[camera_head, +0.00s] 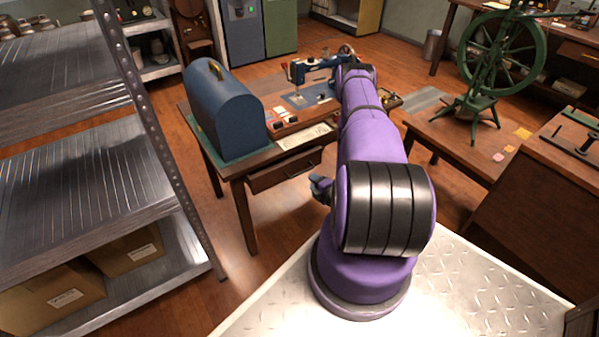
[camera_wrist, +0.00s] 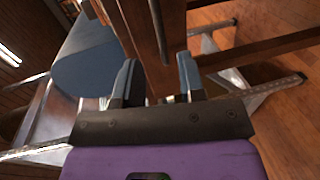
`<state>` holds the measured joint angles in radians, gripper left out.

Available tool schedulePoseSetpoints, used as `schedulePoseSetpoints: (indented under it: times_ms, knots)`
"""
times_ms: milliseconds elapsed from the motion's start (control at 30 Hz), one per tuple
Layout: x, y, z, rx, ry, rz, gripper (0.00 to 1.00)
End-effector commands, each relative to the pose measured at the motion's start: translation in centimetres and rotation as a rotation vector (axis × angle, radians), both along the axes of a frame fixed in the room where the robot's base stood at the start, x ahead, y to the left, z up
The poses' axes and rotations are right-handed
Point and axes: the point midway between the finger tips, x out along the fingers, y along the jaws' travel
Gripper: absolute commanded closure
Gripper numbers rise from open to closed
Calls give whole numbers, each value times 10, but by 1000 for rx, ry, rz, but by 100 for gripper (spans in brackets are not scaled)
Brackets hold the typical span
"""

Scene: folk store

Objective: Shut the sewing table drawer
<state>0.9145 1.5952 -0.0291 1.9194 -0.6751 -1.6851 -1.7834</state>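The wooden sewing table (camera_head: 238,190) stands beyond my base, left of my arm. Its drawer (camera_head: 288,171) shows under the near edge of the tabletop, its front seeming to stick out a little; how far is hard to tell. My gripper (camera_head: 320,186) is just right of and below the drawer front, partly hidden by my arm. In the wrist view my gripper (camera_wrist: 157,62) has its two blue fingers apart with nothing held. Brown wood and a thin grey bar (camera_wrist: 158,28), perhaps the drawer handle, show beyond and between them. I cannot tell whether they touch.
A blue domed case (camera_head: 227,112) and a blue sewing machine (camera_head: 312,82) stand on the table. A metal shelf (camera_head: 75,180) rises at the left. A green spinning wheel (camera_head: 490,75) stands at the right. Bare floor lies between shelf and table.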

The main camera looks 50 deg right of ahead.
Motion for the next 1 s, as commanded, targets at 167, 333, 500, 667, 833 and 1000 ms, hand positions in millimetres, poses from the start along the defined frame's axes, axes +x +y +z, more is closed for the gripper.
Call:
schedulePoseSetpoints:
  times_ms: [167,333,500,667,833,1000]
  knots:
    - [31,-8,-6,0,-2,1,63]
    - [58,-14,-12,1,-1,0,63]
    - [77,-19,-16,1,0,-1,63]
    - [85,-20,-17,2,0,-1,63]
    - [86,-20,-17,2,1,0,63]
    - [86,-20,-17,2,1,0,77]
